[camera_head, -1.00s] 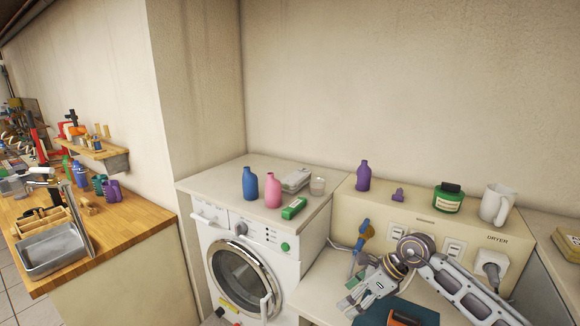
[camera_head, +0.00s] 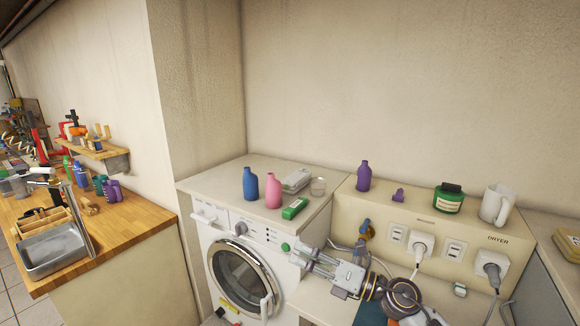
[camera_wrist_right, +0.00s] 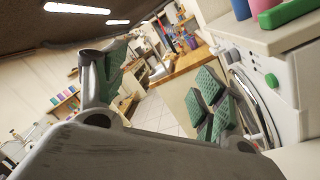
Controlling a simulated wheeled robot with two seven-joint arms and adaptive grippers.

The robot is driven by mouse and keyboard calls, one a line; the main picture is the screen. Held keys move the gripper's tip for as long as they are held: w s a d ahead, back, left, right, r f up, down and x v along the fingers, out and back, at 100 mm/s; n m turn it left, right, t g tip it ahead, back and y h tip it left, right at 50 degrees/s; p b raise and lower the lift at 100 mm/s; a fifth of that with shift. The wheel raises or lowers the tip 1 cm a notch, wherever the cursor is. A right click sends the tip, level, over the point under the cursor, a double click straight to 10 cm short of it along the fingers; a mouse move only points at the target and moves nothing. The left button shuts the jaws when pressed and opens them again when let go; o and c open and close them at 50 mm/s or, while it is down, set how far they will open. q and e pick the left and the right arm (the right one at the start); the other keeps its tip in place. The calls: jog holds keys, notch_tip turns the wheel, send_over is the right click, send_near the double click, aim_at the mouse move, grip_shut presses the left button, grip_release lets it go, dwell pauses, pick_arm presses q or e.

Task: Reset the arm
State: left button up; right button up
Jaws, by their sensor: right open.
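My right arm comes in from the bottom right in the head view. Its right gripper (camera_head: 297,256) points left, in front of the top right part of the washing machine (camera_head: 285,236). Its fingers are apart with nothing between them. In the right wrist view the green-padded fingers of the right gripper (camera_wrist_right: 160,85) stand wide apart, with floor and the wooden bench between them. My left gripper is not in view.
The outlet panel (camera_head: 375,205) carries a purple bottle (camera_head: 363,176), a green jar (camera_head: 448,199) and a white mug (camera_head: 496,204). White plugs (camera_head: 422,244) with cables sit near my arm.

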jog(key=w+d+r+m+t+h, duration=0.1)
jog(key=w+d+m+t+h, duration=0.1)
jog(key=d+m+t+h, duration=0.6)
jog(key=w+d+m+t+h, duration=0.2)
jog(key=m+t, duration=0.2)
jog(key=m, duration=0.7)
jog(key=s+d+f+m+g+h, duration=0.3)
jog(key=d+f+m+h, duration=0.2)
jog(key=f+m, duration=0.25)
jog(key=s+d+f+m+g+h, duration=0.2)
jog(key=d+f+m+g+h, duration=0.15)
jog(key=d+f+m, duration=0.35)
jog(key=s+a+f+m+g+y, duration=0.1)
jog(key=s+a+f+m+g, duration=0.1)
jog(key=s+f+g, duration=0.65)
jog(key=s+a+f+m+g, duration=0.15)
jog(key=s+f, duration=0.45)
jog(key=s, duration=0.7)
notch_tip(320, 180, down, 33)
jog(key=s+g, duration=0.2)
jog(key=s+d+f, duration=0.2)
jog(key=s+f, duration=0.8)
jog(key=s, duration=0.1)
jog(key=s+d+f+g, duration=0.1)
jog(key=s+d+f, duration=0.1)
jog(key=s+f, duration=0.8)
jog(key=shift+s+d, duration=0.2)
jog(key=shift+s, duration=0.55)
